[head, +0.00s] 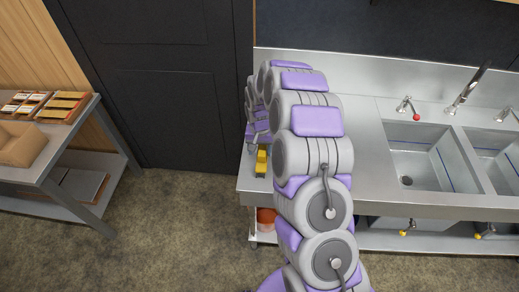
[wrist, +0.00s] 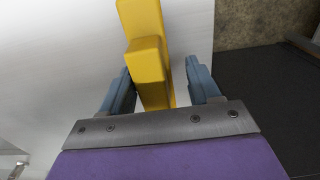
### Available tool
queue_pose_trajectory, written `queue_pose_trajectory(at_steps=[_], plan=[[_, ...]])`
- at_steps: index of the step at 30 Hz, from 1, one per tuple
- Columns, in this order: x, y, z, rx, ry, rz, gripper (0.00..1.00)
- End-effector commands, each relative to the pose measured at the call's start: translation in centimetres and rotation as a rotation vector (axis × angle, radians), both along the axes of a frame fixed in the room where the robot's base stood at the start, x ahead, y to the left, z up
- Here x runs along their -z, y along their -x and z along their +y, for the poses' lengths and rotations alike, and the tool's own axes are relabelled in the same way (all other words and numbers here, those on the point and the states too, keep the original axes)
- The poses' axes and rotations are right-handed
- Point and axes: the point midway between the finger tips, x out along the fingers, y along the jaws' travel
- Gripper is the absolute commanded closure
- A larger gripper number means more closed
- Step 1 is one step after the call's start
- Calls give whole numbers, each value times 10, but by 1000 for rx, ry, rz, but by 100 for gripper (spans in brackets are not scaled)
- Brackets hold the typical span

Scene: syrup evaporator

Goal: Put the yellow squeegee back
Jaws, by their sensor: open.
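A yellow squeegee (head: 261,162) lies at the left end of the steel sink counter in the head view, partly hidden by my arm. In the wrist view the yellow squeegee (wrist: 148,58) runs up between the two blue fingers of my gripper (wrist: 163,88). The left finger is close beside it and a clear gap shows at the right finger, so the gripper is open around it. I cannot tell whether the left finger touches it. In the head view my gripper is mostly hidden behind my arm.
The steel counter (head: 368,165) has two basins on the right, with a tap (head: 467,88) behind. A side table (head: 45,174) with boxes stands at the left. A dark door (head: 155,80) is behind. The floor (head: 175,225) between table and counter is clear.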

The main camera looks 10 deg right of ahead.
Motion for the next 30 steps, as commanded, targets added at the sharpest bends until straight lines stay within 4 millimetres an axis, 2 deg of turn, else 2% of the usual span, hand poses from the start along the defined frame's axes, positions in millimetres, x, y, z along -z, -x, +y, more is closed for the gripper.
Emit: queue_pose_trajectory(at_steps=[5,18,21,26,30], plan=[[-20,0,-2,1,-2,-2,38],[-104,-1,1,2,1,-4,38],[-114,-1,1,1,1,-1,38],[-119,0,1,0,0,0,38],[-132,12,3,-18,-6,3,38]])
